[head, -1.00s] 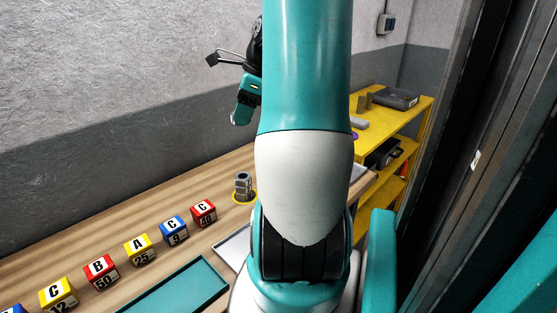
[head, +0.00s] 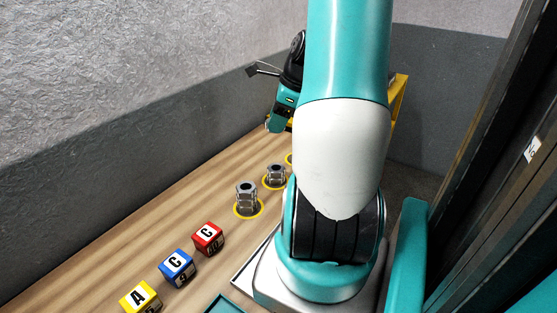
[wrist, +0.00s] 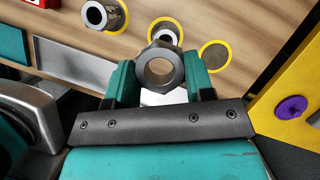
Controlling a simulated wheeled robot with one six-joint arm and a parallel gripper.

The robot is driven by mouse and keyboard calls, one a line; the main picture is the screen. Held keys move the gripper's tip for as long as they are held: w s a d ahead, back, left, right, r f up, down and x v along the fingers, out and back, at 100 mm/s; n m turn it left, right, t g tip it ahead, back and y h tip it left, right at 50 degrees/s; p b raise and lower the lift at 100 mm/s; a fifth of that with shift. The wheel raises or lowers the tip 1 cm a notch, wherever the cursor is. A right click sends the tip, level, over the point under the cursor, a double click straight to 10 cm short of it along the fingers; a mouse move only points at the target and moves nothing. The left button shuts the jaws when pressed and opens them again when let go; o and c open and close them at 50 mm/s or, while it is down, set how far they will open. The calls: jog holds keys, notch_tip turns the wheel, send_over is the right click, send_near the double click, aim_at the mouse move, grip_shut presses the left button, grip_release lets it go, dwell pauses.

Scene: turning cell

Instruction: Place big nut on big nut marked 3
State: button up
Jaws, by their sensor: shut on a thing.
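My gripper (wrist: 160,74) is shut on a grey hexagonal big nut (wrist: 146,66), seen in the wrist view with its hole towards the camera. In the head view my gripper (head: 277,124) hangs above the far part of the bench, and the nut is not clearly visible there. A third yellow ring (head: 289,159) lies behind, partly hidden by my arm. In the wrist view that ring (wrist: 215,56) looks empty. I cannot read any number marks.
Lettered cubes in red (head: 207,239), blue (head: 177,267) and yellow (head: 140,297) line the near bench (head: 100,262). A teal tray (head: 226,305) lies at the front. A yellow shelf (head: 399,100) stands beyond my arm. A wall runs along the left.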

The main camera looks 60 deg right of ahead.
aim_at(273, 167)
notch_tip(273, 167, down, 12)
jog(key=shift+r, duration=0.1)
dwell(0.4)
jog(key=shift+f, duration=0.25)
jog(key=o, duration=1)
jog(key=shift+o, duration=0.2)
jog(key=shift+r, duration=0.1)
